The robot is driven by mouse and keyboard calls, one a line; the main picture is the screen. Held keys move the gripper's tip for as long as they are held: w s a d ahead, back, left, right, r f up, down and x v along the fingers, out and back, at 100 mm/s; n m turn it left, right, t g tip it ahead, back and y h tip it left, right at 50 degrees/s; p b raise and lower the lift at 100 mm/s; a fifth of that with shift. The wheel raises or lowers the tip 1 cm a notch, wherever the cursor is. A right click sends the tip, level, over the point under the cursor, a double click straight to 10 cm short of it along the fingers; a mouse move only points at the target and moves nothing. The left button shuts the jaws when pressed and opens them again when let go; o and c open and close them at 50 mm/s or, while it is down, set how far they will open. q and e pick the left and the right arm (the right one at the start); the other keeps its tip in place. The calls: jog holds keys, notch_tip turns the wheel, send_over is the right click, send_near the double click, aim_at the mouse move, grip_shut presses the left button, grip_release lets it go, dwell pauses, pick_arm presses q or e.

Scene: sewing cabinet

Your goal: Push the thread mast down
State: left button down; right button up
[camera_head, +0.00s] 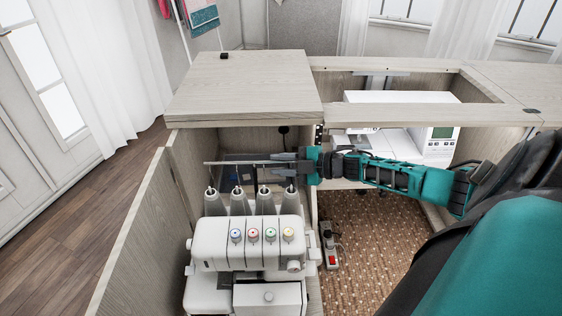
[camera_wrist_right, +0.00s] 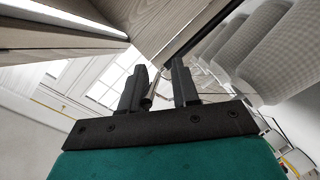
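The thread mast (camera_head: 236,163) is a thin grey horizontal bar above the cone spools at the back of the white serger (camera_head: 250,245), inside the left cabinet bay. My right gripper (camera_head: 282,164) reaches in from the right and is at the bar's right end, above the rightmost spool. In the wrist view my right gripper (camera_wrist_right: 160,85) has its two dark fingers apart. A thin rod, seemingly part of the mast, shows between them, nearer the left finger. I cannot tell whether it touches. My left gripper is not in view.
The cabinet's wooden top (camera_head: 245,85) lies above and behind the bay, and the open door (camera_head: 135,225) stands to the left. A white sewing machine (camera_head: 400,140) sits in the right bay behind my arm.

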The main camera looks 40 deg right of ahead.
jog(key=shift+o, duration=0.2)
jog(key=shift+r, duration=0.15)
jog(key=shift+s+d, duration=0.1)
jog(key=shift+s+d+r, duration=0.1)
jog(key=shift+s+d, duration=0.05)
jog(key=shift+s, duration=0.1)
jog(key=p+v, duration=0.3)
jog(key=v, duration=0.9)
jog(key=shift+s, duration=0.15)
